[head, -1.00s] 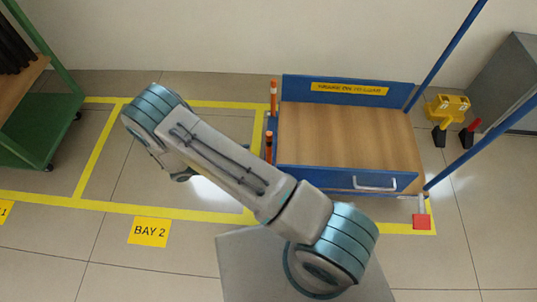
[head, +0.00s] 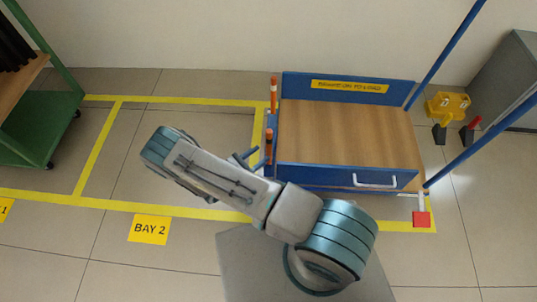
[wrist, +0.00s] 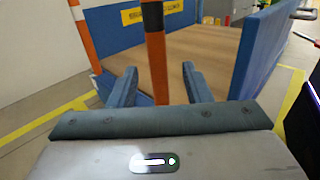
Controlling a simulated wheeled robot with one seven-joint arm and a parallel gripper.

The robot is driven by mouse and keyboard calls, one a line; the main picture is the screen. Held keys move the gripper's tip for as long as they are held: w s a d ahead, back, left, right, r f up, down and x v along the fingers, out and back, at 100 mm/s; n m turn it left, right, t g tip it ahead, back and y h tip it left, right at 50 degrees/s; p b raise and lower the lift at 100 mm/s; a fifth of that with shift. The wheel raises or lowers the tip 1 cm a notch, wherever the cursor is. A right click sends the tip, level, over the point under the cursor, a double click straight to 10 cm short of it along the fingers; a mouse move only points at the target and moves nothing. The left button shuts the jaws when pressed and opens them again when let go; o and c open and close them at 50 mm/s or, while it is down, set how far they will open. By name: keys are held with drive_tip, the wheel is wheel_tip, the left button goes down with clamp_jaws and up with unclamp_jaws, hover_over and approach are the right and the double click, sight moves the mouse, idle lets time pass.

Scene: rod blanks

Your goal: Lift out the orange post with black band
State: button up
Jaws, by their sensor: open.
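The orange post with black band (wrist: 152,14) stands upright at the near left corner of the blue cart; it also shows in the head view (head: 268,150). The fingers are open, one on each side, with gaps to the post. In the head view my gripper (head: 246,156) is just left of the post. A second orange post, with a white band (wrist: 84,35), stands farther back at the cart's left side, also seen in the head view (head: 274,95). The post's lower end is hidden.
The blue cart (head: 300,178) has a wooden deck (head: 350,135), a labelled back panel (head: 348,87) and a drawer-like front with a handle. Blue poles rise at its right. A green trolley (head: 30,135) stands far left. Floor left of the cart is clear.

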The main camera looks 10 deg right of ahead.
sight(267, 150)
drive_tip(key=x, duration=0.2)
drive_tip(key=b+x, duration=0.2)
drive_tip(key=x, duration=0.1)
drive_tip(key=shift+w+d+f, duration=0.3)
drive_tip(key=shift+f, duration=0.05)
drive_tip(key=shift+r, duration=0.1)
drive_tip(key=c, duration=0.8)
